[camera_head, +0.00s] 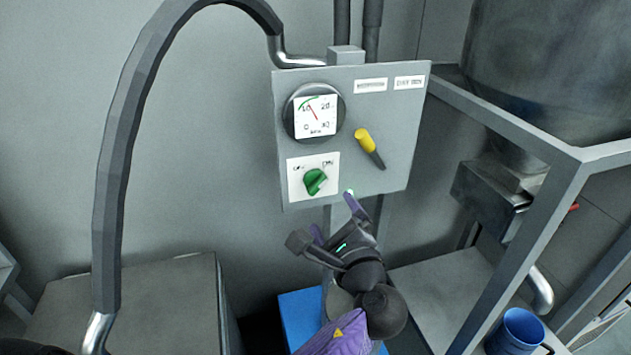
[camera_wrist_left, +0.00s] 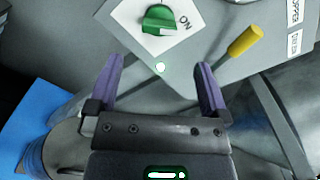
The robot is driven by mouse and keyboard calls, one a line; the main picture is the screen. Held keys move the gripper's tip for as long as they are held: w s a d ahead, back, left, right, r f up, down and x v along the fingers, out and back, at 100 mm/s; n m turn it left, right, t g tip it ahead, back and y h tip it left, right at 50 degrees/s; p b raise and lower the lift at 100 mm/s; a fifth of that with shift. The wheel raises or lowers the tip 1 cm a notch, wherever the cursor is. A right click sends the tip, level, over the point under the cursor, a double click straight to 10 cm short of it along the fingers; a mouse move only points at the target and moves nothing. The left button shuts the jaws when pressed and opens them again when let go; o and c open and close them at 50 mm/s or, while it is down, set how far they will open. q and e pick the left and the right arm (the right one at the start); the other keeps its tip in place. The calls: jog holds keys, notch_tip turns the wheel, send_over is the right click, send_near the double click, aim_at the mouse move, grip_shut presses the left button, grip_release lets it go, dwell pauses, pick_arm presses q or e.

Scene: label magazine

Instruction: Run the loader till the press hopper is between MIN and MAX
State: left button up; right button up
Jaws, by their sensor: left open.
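A grey control panel (camera_head: 392,125) hangs in the middle of the head view. It bears a round gauge (camera_head: 316,116) with a red needle, a green rotary knob (camera_head: 314,182) on a white plate marked with ON, and a lever with a yellow handle (camera_head: 365,141). My left gripper (camera_head: 335,218) is open and empty just below the panel. In the left wrist view its two purple fingers (camera_wrist_left: 158,88) point toward the green knob (camera_wrist_left: 158,20), apart from it. My right gripper is not in view.
A grey hose (camera_head: 112,170) arches at the left into the panel's top. A metal frame (camera_head: 578,165) and a large grey vessel (camera_head: 550,65) stand at the right. A blue bucket (camera_head: 518,332) is at the lower right. Grey wall lies behind.

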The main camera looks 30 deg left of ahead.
aim_at(318, 188)
pick_arm(q)
jog(key=x, duration=0.7)
jog(key=shift+w+a+b, duration=0.15)
jog(key=shift+w+b, duration=0.05)
jog(key=shift+b, duration=0.2)
jog(key=c, duration=1.2)
